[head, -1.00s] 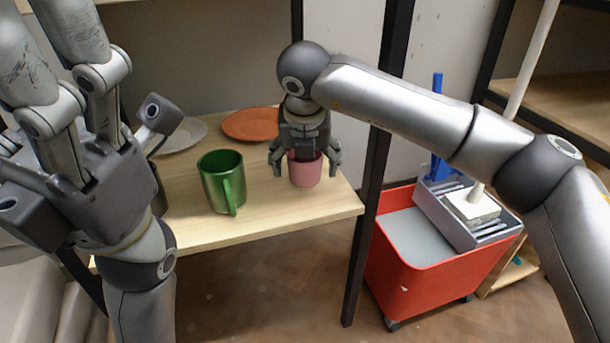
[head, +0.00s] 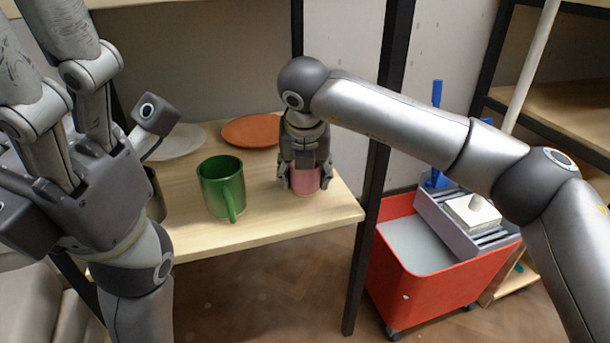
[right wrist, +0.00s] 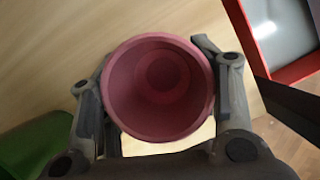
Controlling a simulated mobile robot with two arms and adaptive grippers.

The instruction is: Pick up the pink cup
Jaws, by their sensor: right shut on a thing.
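The pink cup (head: 306,181) stands upright near the right front of the wooden shelf board (head: 265,225), its open mouth facing up. My right gripper (head: 305,187) comes down from above and is shut on the cup, one finger on each side. In the right wrist view the empty inside of the pink cup (right wrist: 160,85) shows between the two fingers of the right gripper (right wrist: 160,92). My left gripper (head: 35,50) is large at the upper left, away from the cup; its fingertips are cut off by the frame edge.
A green mug (head: 222,187) stands just left of the cup. An orange plate (head: 250,130) and a pale plate (head: 178,142) lie behind. A dark post (head: 370,200) rises right of the board. A red cart (head: 420,285) stands beyond it.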

